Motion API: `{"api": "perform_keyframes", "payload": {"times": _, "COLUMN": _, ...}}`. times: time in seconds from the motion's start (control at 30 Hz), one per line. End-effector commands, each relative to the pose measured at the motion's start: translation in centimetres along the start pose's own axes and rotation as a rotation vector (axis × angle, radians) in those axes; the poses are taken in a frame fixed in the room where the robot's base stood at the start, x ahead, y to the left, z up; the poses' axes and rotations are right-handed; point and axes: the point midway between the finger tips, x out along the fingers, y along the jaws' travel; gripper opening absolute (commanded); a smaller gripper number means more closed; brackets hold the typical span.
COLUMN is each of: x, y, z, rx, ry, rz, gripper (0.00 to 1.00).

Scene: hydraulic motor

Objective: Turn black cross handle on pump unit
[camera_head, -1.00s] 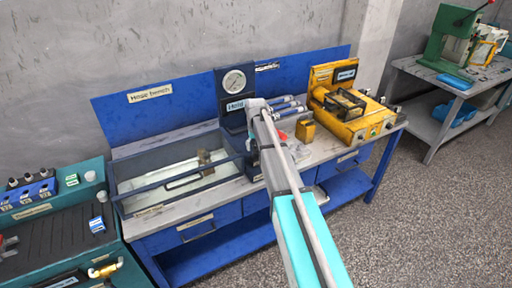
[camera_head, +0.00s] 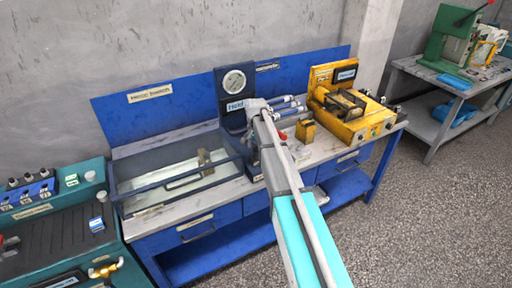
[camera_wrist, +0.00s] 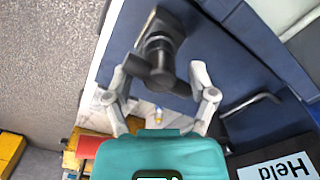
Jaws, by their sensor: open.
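The black cross handle (camera_wrist: 160,50) shows in the upper middle of the wrist view, with dark arms around a round hub. My gripper (camera_wrist: 159,77) is open, with one grey finger on each side of the handle's lower part. I cannot tell whether either finger touches it. The dark blue pump unit (camera_head: 234,97) stands at the back of the bench in the head view, with a round gauge (camera_head: 234,81) and a label reading "Held". My arm hides the handle and the fingertips in the head view.
A glass-sided tank (camera_head: 140,201) sits left of the pump unit. A yellow machine (camera_head: 364,127) and a small yellow block (camera_head: 305,130) stand to the right. Blue-white cylinders (camera_head: 285,103) lie close behind my gripper. A green console (camera_head: 60,225) is at far left.

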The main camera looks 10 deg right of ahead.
Motion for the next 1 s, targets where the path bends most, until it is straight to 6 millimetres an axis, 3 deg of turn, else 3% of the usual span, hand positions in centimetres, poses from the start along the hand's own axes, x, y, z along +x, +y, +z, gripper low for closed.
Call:
{"api": "perform_keyframes", "payload": {"times": 0.43, "x": 0.0, "y": 0.0, "z": 0.0, "rx": 0.295, "ry": 0.000, "rz": 0.000, "gripper": 0.73}}
{"api": "perform_keyframes", "payload": {"times": 1.0, "x": -5.3, "y": 0.0, "z": 0.0, "rx": 0.288, "ry": 0.000, "rz": 0.000, "gripper": 0.73}}
